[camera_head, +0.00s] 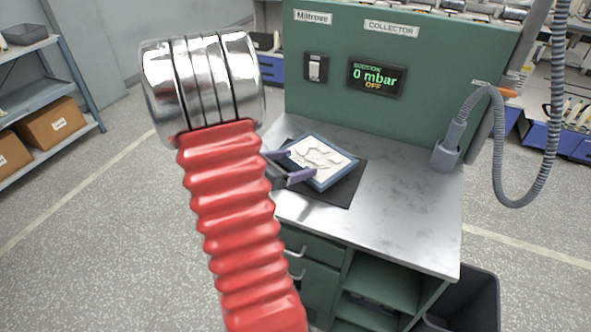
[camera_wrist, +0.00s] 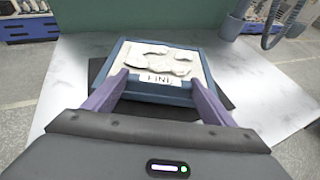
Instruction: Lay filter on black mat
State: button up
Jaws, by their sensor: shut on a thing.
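The filter (camera_head: 319,161) is a flat square panel with a blue frame and a pale, dust-coated face. It also shows in the wrist view (camera_wrist: 157,95), with a white label on its near side. My gripper (camera_head: 287,166) has purple fingers on either side of the filter's near part and is shut on it. In the wrist view my gripper (camera_wrist: 158,92) reaches in from the near side. The black mat (camera_head: 347,190) lies on the metal bench top under the filter. I cannot tell whether the filter touches the mat.
A green collector panel (camera_head: 400,85) stands behind the bench (camera_head: 415,210), its display reading 0 mbar, OFF. A grey hose (camera_head: 497,140) hangs at the right, its nozzle in a holder. The bench right of the mat is clear. A dark bin (camera_head: 470,300) stands at lower right.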

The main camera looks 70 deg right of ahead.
jog(key=shift+f, duration=1.5)
jog(key=o, duration=1.2)
jog(key=shift+c, duration=0.2)
jog(key=shift+v, duration=6)
